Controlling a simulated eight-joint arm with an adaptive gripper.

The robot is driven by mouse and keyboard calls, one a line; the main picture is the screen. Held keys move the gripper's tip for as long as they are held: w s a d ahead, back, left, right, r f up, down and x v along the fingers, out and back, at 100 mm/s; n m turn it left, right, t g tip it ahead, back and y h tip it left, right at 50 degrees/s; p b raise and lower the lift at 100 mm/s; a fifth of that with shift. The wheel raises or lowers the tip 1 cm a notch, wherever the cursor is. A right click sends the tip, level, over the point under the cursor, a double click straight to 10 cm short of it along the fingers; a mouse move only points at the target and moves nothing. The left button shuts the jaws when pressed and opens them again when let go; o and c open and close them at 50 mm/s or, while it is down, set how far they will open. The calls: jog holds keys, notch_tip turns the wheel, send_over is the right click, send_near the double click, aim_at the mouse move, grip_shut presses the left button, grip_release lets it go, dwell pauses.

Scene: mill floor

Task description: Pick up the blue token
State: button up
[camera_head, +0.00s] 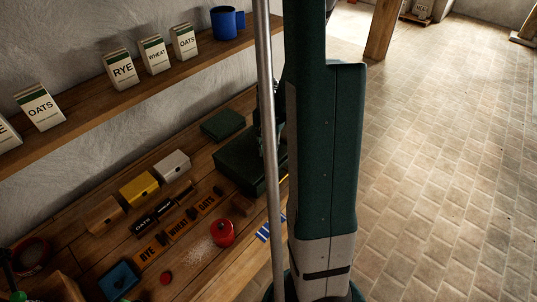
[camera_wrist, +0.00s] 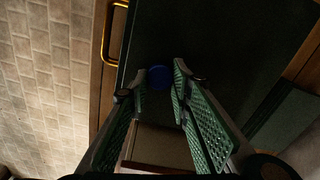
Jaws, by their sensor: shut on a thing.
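The blue token (camera_wrist: 159,76) is a small dark blue disc in the wrist view. It sits between the tips of my gripper (camera_wrist: 160,85), whose green latticed fingers are shut on it. Behind it is a dark green surface (camera_wrist: 205,35); the gap between token and surface cannot be judged. In the head view, my arm and a grey pole hide most of the gripper, which is over the dark green box (camera_head: 230,163) on the bench. The token is hidden there.
A red lidded pot (camera_head: 222,233), a silver box (camera_head: 172,166), a yellow box (camera_head: 139,188) and labelled OATS, WHEAT and RYE plates stand on the bench. A blue mug (camera_head: 224,23) and grain packets are on the shelf above. A brass handle (camera_wrist: 108,40) shows beside the green surface.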

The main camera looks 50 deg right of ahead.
aim_at(269, 152)
jog(key=shift+r, duration=0.15)
notch_tip(269, 152, up, 10)
dwell(1.0)
